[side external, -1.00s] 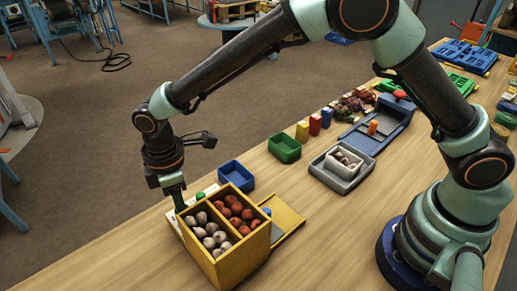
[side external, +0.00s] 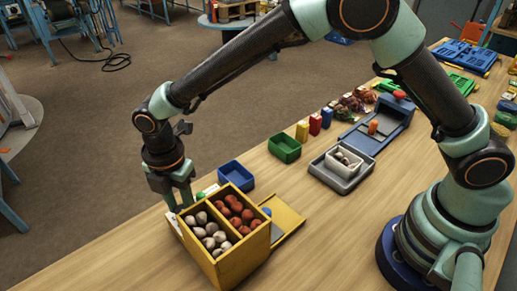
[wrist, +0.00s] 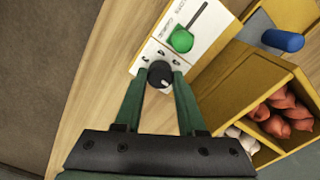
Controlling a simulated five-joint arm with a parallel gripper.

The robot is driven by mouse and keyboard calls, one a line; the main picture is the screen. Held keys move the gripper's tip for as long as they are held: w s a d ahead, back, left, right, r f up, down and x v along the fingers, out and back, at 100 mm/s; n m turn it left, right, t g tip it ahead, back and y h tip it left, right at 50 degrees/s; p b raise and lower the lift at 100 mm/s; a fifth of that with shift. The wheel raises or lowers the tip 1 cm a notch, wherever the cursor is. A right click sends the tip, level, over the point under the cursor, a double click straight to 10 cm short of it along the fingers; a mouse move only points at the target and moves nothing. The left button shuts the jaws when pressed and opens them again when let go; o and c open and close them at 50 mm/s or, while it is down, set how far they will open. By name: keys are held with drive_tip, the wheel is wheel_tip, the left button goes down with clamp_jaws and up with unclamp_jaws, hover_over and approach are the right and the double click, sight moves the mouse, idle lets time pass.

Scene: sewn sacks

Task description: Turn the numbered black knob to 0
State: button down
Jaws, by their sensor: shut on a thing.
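The numbered black knob (wrist: 160,74) sits on a white panel (wrist: 150,55) with small dark marks around it, too small to read for certain. A pale pointer mark shows on the knob's face. My gripper (wrist: 161,78) is shut on the knob, with one green finger on each side of it. In the side view my gripper (side external: 182,206) reaches down behind the yellow box, and the knob is hidden there. A green slider knob (wrist: 182,40) with a slot sits farther along the same panel.
A yellow divided box (side external: 240,262) with pale and reddish lumps stands right beside my gripper. A blue tray (side external: 236,174) and a green tray (side external: 285,148) are behind it. A blue peg (wrist: 283,41) stands nearby. The front table is clear.

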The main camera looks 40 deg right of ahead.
sight(181, 209)
drive_tip(key=shift+r+n, duration=0.1)
drive_tip(key=shift+n, duration=0.3)
drive_tip(key=c, duration=0.5)
unclamp_jaws()
wheel_tip(181, 209, up, 12)
idle(0.3)
